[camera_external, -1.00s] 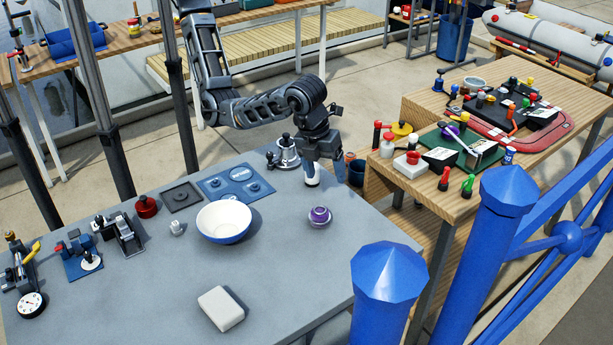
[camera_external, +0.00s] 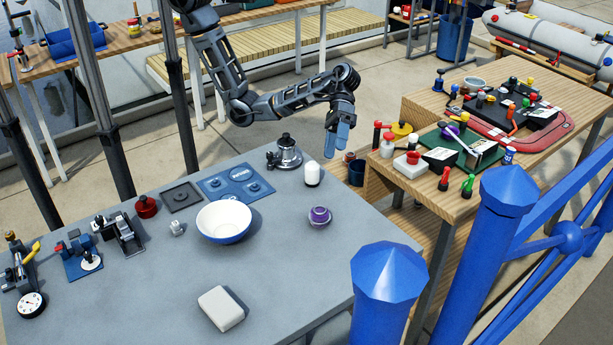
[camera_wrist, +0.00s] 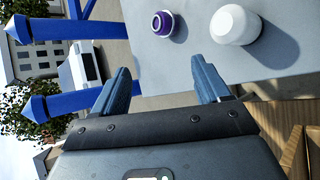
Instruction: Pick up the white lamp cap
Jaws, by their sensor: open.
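The white lamp cap (camera_external: 312,173) stands upright on the grey table near its right back edge. It also shows in the wrist view (camera_wrist: 236,25), at the upper right, beyond my fingers. My gripper (camera_external: 336,143) is open and empty, above and to the right of the cap in the external view, apart from it. In the wrist view its two blue fingers (camera_wrist: 162,82) are spread wide with nothing between them.
A purple and white round part (camera_external: 319,216) sits in front of the cap. A silver and black fitting (camera_external: 285,153) stands close behind it to the left. A white bowl (camera_external: 223,236) stands further left. A wooden bench (camera_external: 430,203) with tools is at right.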

